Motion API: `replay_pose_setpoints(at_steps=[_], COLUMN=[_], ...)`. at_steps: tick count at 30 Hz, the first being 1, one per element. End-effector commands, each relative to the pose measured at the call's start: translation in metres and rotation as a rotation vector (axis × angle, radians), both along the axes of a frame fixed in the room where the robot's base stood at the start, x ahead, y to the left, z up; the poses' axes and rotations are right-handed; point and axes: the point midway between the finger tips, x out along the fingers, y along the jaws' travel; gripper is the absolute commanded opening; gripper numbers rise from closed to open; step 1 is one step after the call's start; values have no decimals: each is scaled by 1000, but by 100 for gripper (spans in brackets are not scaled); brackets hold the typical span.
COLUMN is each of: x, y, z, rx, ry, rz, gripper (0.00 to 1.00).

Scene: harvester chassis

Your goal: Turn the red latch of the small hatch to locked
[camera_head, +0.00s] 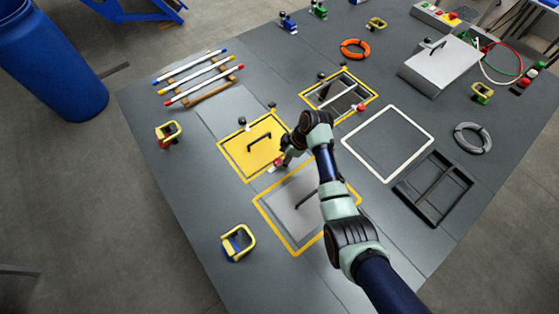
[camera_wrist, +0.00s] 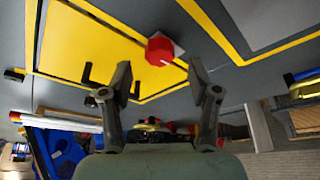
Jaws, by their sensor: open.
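The small hatch is a closed yellow plate (camera_head: 240,152) with a black bar handle, set in a yellow-outlined frame. It also shows in the wrist view (camera_wrist: 85,42). The red latch (camera_wrist: 160,50) is a red knob on a pale base at the edge of that plate. In the head view only a bit of red shows beside my gripper (camera_head: 284,160). In the wrist view my gripper (camera_wrist: 160,72) is open and empty. The latch lies between the lines of its two fingers, just beyond the tips, with no visible contact. Its exact turn is hard to tell.
A grey hatch (camera_head: 290,205) in a yellow frame lies beside it, partly under my arm. An open yellow-framed hatch (camera_head: 368,88) with another red knob (camera_head: 360,108) is behind. Red and blue-tipped rods (camera_head: 200,77) lie at the back left. A yellow-handled block (camera_head: 238,243) stands in front.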

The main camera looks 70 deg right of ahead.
Motion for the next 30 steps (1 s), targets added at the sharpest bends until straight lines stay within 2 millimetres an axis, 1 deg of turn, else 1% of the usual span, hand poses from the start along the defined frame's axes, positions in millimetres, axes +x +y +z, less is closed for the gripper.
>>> replay_pose_setpoints(at_steps=[1,3,6,14,15,17,18,25,26,30], x=[3,7,11,12,12,12,12,12,12,12], y=[2,2,3,3,3,3,3,3,3,3], z=[-10,-20,-28,-30,-30,-30,-30,-30,-30,-30], rx=[2,1,0,-2,-2,-2,-2,-1,-1,-1], ry=[1,1,0,0,0,0,0,0,0,0], rz=[1,0,0,-1,-1,-1,-1,0,0,-6], gripper=[61,61,61,61,60,50,43,5,1,1])
